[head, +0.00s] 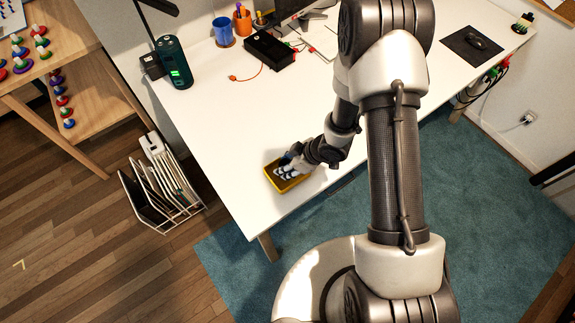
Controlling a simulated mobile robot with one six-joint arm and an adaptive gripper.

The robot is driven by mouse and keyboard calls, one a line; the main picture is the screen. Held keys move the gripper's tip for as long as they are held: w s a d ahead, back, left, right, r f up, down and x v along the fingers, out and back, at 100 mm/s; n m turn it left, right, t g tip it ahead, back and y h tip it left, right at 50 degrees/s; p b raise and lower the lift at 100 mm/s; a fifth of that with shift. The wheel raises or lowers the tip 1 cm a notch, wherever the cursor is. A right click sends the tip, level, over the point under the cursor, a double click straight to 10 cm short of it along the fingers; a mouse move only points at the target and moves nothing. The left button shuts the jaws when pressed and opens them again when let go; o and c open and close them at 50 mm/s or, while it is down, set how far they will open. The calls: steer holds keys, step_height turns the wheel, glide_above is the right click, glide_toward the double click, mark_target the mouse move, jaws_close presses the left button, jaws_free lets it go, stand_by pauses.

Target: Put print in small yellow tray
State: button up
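The small yellow tray (290,188) sits on the white desk near its front left corner. My gripper (287,171) reaches down over the tray from the right, with its fingers at or inside the rim. I cannot tell whether the fingers are open or shut, or whether they hold a print. A bluish patch shows by the fingers, too small to identify. Several colourful prints (41,41) stand on the wooden shelf at the left, with more on its lower level (66,112).
On the desk (220,130) stand a dark green cylinder (174,62), a blue cup (223,32), an orange cup (242,20) and a black box (269,50). A wire rack (180,212) stands on the floor left of the desk. The desk left of the tray is clear.

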steer(key=shift+f, duration=0.15)
steer(key=o, duration=0.8)
steer(key=shift+r, duration=0.35)
steer(key=p+v, duration=0.5)
steer(key=v, duration=0.6)
steer(key=shift+s+d+r+p, duration=0.1)
steer(key=shift+d+r+p, duration=0.15)
steer(key=shift+r+p, duration=0.05)
